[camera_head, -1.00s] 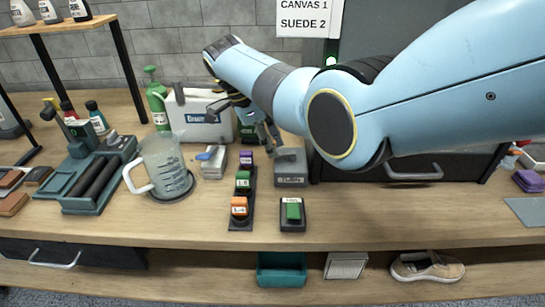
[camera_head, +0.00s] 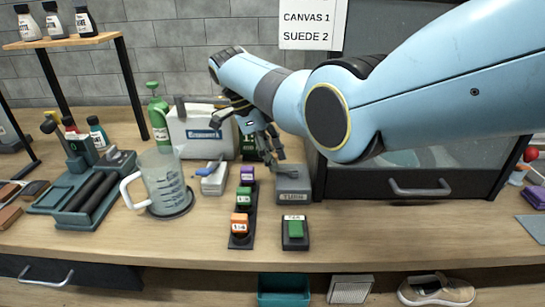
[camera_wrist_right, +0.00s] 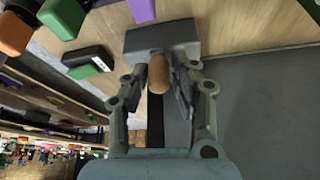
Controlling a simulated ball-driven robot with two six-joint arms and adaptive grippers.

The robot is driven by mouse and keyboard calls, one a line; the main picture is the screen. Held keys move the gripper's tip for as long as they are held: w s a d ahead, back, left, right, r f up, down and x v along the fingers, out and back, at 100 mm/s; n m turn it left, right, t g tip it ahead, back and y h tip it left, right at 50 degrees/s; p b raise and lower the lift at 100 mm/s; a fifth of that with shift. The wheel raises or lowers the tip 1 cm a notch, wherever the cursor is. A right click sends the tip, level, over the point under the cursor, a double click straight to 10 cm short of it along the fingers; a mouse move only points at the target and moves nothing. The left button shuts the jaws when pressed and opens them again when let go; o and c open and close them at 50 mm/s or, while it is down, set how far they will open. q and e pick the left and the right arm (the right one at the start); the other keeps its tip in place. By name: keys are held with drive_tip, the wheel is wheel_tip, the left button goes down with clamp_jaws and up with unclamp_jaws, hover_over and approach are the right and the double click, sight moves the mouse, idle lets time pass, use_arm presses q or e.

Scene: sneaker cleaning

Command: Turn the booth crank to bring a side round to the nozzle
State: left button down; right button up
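The crank's grey base marked TURN (camera_head: 292,186) stands on the bench left of the booth (camera_head: 345,182). In the right wrist view the grey base (camera_wrist_right: 160,38) is at the top, with the crank's wooden knob (camera_wrist_right: 159,74) in front of it. My right gripper (camera_head: 275,150) reaches down to the crank. Its fingers (camera_wrist_right: 160,88) lie on both sides of the knob and look closed on it; the contact is partly hidden. The booth has a dark front with a bar handle. My arm hides much of it. My left gripper is not in view.
The bench front (camera_head: 360,240) is clear. A sneaker (camera_head: 437,291) sits below.

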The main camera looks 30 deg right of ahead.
drive_tip(key=o, duration=0.3)
drive_tip(key=v, duration=1.2)
drive_tip(key=shift+f, duration=0.15)
